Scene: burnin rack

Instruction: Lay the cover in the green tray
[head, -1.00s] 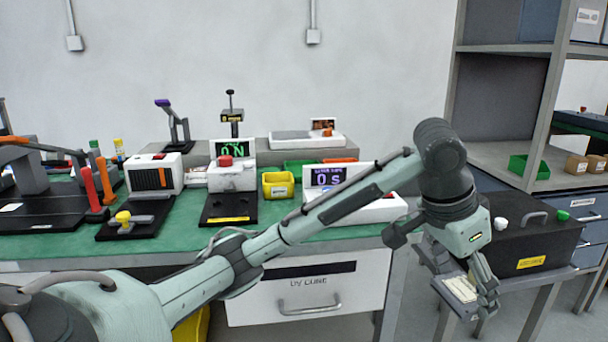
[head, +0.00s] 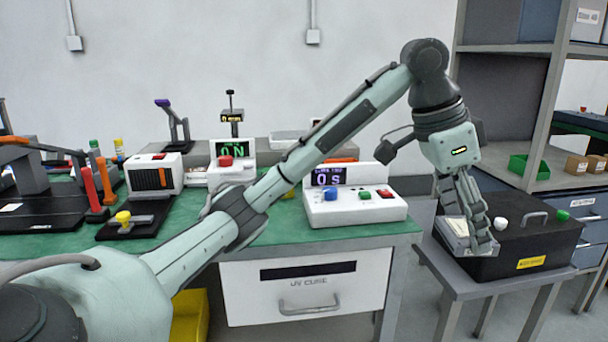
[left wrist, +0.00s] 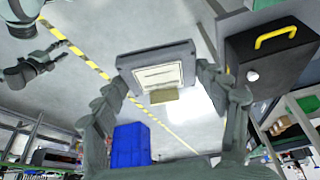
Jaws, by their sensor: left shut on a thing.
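My left gripper (head: 470,248) is shut on a flat grey square piece with a pale labelled face, which looks like the cover (head: 455,232). In the left wrist view the cover (left wrist: 157,76) sits between the two fingers (left wrist: 165,95), its face toward the camera. In the head view it hangs just in front of the black box's left part; whether they touch cannot be told. A green tray (head: 528,167) stands on the shelf at the right. Another green bin on the bench is hidden behind my left arm. What seems to be my right gripper (left wrist: 35,70) shows small in the left wrist view.
The black box (head: 525,245) with a handle and knobs stands on a small grey table (head: 470,275). Brown cartons (head: 577,165) sit beside the shelf tray. A white control unit (head: 350,208) stands at the bench's right end. Shelf uprights flank the tray.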

